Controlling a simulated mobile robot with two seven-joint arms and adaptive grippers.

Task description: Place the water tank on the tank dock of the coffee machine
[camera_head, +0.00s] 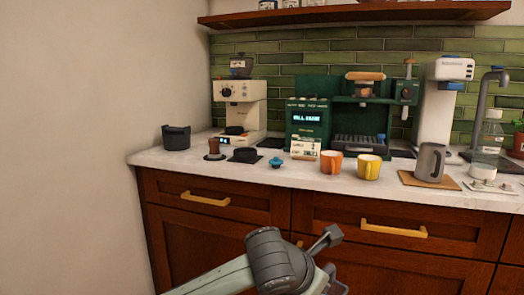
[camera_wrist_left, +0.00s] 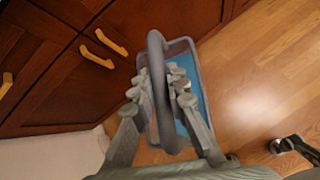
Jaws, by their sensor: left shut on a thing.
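The water tank (camera_wrist_left: 197,112) is a grey, see-through open box with blue inside and a thick grey arched handle. In the left wrist view it hangs in front of the cabinets, above the wood floor. My left gripper (camera_wrist_left: 163,84) is shut on the tank, its fingers at the handle; they hide part of the inside. In the head view only my left wrist shows at the bottom edge, and the tank is out of frame. The green coffee machine (camera_head: 309,116) with a lit display stands on the counter. I cannot make out its tank dock.
The pale counter (camera_head: 225,168) carries a cream machine (camera_head: 240,105), a white machine (camera_head: 437,105), an orange mug (camera_head: 331,162), a yellow mug (camera_head: 368,167), a grey pitcher (camera_head: 430,162) and a bottle (camera_head: 487,145). Brass-handled drawers (camera_head: 250,200) front it. A shelf (camera_head: 355,13) hangs above.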

